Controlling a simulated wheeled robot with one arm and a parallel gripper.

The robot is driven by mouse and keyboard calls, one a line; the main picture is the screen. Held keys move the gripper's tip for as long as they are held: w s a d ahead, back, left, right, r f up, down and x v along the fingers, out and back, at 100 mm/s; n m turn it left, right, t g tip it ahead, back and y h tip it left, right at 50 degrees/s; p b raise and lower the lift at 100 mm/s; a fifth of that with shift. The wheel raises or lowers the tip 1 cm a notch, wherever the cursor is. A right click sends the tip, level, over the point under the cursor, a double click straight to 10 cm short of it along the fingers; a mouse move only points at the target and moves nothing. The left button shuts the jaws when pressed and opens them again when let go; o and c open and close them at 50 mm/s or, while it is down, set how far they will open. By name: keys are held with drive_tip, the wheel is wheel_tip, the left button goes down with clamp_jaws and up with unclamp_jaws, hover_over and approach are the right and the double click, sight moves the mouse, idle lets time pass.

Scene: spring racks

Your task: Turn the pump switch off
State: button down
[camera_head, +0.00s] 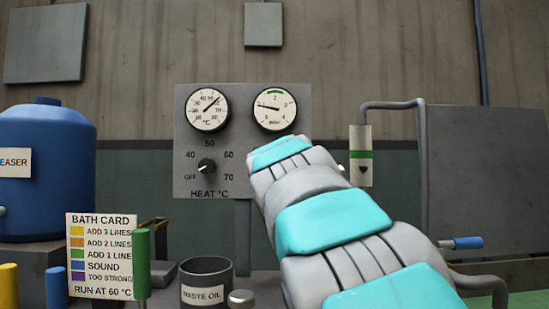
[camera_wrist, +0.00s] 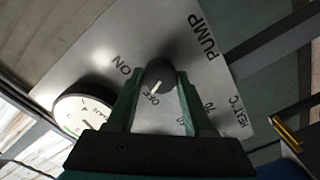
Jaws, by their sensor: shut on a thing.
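The pump switch (camera_wrist: 160,73) is a dark round knob on a grey panel, seen in the wrist view. Its white pointer line points toward the OFF label, and the ON label is to its upper left. My gripper (camera_wrist: 160,84) has its two green fingers on either side of the knob and is shut on it. In the head view my arm covers the right part of the grey panel (camera_head: 241,110), so the pump switch and my gripper are hidden there.
Left of my arm on the panel are the heat knob (camera_head: 206,166), pointing near OFF, a temperature gauge (camera_head: 208,107) and a pressure gauge (camera_head: 274,107). Below stand a waste oil cup (camera_head: 206,280), a bath card (camera_head: 100,255) and a blue tank (camera_head: 50,170).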

drive_tip(key=shift+r+n+p, duration=0.1)
drive_tip(key=shift+n+p, duration=0.35)
drive_tip(key=shift+n, duration=0.25)
drive_tip(key=shift+c, duration=1.4)
unclamp_jaws()
drive_tip(key=s, duration=0.8)
drive_tip(key=shift+b, duration=0.45)
